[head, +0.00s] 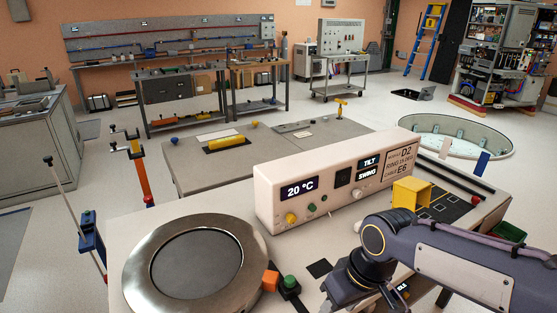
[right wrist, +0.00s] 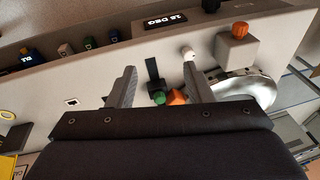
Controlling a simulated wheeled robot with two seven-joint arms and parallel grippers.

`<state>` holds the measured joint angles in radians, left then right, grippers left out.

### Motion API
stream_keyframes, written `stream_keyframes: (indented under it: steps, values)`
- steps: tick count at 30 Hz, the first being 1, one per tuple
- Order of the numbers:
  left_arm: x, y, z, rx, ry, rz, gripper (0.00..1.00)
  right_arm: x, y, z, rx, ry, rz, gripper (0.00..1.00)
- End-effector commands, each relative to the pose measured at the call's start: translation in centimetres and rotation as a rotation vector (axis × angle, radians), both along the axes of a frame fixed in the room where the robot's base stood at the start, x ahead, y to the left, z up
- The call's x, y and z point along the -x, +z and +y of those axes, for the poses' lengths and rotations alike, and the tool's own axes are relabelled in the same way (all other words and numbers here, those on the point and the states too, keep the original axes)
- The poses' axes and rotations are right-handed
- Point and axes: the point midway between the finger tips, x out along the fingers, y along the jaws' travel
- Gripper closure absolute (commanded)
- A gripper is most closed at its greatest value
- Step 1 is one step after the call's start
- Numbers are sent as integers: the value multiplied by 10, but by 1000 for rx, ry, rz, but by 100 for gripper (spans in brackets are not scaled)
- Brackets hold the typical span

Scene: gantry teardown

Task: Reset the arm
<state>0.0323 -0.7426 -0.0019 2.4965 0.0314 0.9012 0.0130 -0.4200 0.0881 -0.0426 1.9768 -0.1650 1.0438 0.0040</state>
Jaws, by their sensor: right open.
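My right arm (head: 450,255) comes in from the right in the head view, over the bench's near edge; its fingers are hard to make out there. In the right wrist view my right gripper (right wrist: 160,84) is open and empty. A white control box (head: 262,200) reads "20 °C", "TILT" and "SWING". My left gripper is not in view.
A grey table (head: 200,175) with a yellow block (head: 226,143) lies behind. An orange post (head: 140,178) and a blue-clamped stand (head: 91,230) stand left of the bench.

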Motion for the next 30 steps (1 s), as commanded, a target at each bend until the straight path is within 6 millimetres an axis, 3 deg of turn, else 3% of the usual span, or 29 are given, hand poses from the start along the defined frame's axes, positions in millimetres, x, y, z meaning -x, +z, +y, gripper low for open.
stream_keyframes:
  steps: [1, 6, 12, 18, 30]
  values:
    - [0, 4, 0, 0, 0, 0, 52, 15, 10, -22, -43, -75, -24, 54]
    - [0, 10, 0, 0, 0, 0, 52, 65, 21, -68, -163, -300, -99, 54]
    - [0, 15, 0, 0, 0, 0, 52, 111, 16, -89, -244, -500, -188, 54]
    - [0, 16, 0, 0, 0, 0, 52, 126, 10, -92, -272, -580, -230, 54]
    - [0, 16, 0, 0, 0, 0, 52, 127, 9, -92, -273, -583, -231, 54]
